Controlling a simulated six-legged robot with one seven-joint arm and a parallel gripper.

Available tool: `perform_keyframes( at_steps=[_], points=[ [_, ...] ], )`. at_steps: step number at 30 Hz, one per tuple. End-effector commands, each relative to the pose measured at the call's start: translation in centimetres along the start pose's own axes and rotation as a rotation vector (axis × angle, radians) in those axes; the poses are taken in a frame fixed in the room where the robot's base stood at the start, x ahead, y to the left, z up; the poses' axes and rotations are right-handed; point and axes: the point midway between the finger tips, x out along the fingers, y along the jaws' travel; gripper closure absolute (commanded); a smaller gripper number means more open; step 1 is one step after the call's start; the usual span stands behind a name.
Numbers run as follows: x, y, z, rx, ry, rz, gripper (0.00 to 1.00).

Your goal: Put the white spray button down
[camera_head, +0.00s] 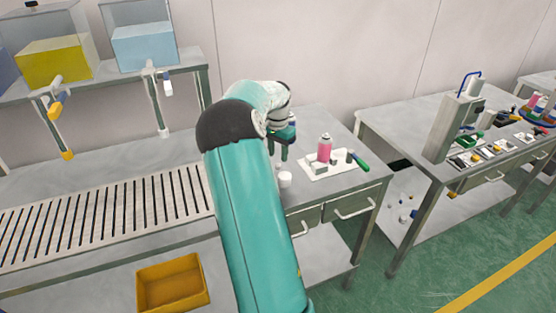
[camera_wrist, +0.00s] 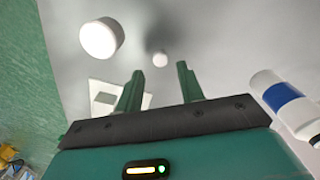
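The small white spray button (camera_wrist: 160,59) sits on the grey table top in the wrist view, just beyond and between my fingertips. It is clear of both green fingers. My gripper (camera_wrist: 160,72) is open, its fingers spread apart with nothing held between them. In the head view my gripper (camera_head: 284,148) points down over the table, left of the pink can. I cannot make out the button clearly in the head view.
A larger white round piece (camera_head: 285,180) stands near the front edge; it also shows in the wrist view (camera_wrist: 98,40). A blue-banded white bottle (camera_wrist: 284,98) is close on the right.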

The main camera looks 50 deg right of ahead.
Motion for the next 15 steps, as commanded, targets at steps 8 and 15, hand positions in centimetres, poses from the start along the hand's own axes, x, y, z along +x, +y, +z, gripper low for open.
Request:
perform_keyframes(
  at_steps=[8, 15],
  points=[
    [-6.0, 0.0, -0.1, 0.001, 0.002, -0.002, 0.62],
    [-8.2, 0.0, 0.0, -0.001, 0.001, 0.0, 0.62]
  ],
)
